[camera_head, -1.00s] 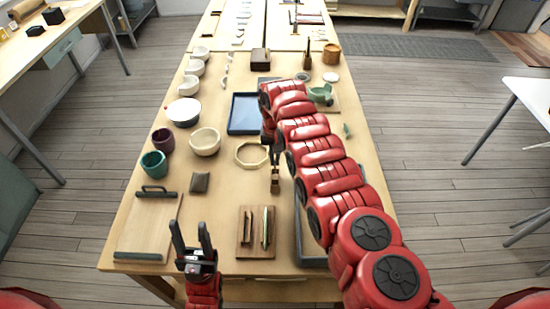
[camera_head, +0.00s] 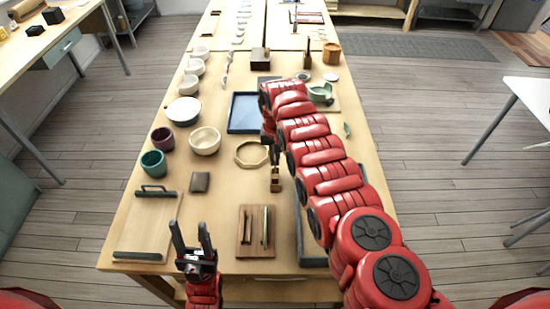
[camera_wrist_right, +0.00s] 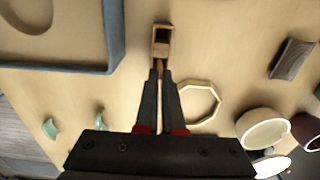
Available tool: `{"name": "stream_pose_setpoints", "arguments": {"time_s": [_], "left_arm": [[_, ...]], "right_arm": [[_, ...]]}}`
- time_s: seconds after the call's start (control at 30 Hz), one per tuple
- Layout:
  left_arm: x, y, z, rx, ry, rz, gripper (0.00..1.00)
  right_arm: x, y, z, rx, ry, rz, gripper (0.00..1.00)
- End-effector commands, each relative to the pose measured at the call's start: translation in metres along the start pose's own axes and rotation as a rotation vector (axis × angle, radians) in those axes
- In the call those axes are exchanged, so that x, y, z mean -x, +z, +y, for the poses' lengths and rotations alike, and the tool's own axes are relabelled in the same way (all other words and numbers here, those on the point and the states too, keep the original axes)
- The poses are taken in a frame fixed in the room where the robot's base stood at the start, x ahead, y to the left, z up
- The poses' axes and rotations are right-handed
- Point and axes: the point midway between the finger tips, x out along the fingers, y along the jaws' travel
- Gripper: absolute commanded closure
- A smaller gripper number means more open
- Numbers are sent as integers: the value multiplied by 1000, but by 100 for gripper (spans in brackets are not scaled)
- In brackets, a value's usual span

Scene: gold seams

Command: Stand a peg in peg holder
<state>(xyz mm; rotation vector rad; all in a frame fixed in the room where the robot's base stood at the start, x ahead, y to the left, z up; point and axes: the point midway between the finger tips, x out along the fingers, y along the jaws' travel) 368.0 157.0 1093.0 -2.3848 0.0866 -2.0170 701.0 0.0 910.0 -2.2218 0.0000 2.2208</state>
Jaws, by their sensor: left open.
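The peg holder, a small wooden block with a dark opening (camera_head: 275,185), stands at mid-table; it also shows in the right wrist view (camera_wrist_right: 161,43). My right gripper (camera_head: 274,155) reaches in just behind it. In the right wrist view its fingers (camera_wrist_right: 160,76) are close together on a thin brown wooden peg (camera_wrist_right: 159,65), whose end points at the holder. Whether the peg's end is inside the opening I cannot tell. My left gripper (camera_head: 192,232) is open and empty above the table's front edge.
An octagonal ring (camera_head: 239,160), bowls (camera_head: 205,141) and a blue tray (camera_head: 232,128) lie behind and left.

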Motion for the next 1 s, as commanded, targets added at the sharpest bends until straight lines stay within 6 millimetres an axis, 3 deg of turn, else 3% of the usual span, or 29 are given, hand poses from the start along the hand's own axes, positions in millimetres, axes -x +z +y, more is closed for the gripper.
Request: {"name": "stream_pose_setpoints", "arguments": {"time_s": [0.07, 0.3, 0.5, 0.67, 1.0], "left_arm": [[0, 0, 0, 0, 0, 0, 50], [0, 0, 0, 0, 0, 0, 50], [0, 0, 0, 0, 0, 0, 50], [0, 0, 0, 0, 0, 0, 50], [0, 0, 0, 0, 0, 0, 50]], "right_arm": [[0, 0, 0, 0, 0, 0, 100], [0, 0, 0, 0, 0, 0, 60], [0, 0, 0, 0, 0, 0, 60], [0, 0, 0, 0, 0, 0, 31], [0, 0, 0, 0, 0, 0, 30]]}}
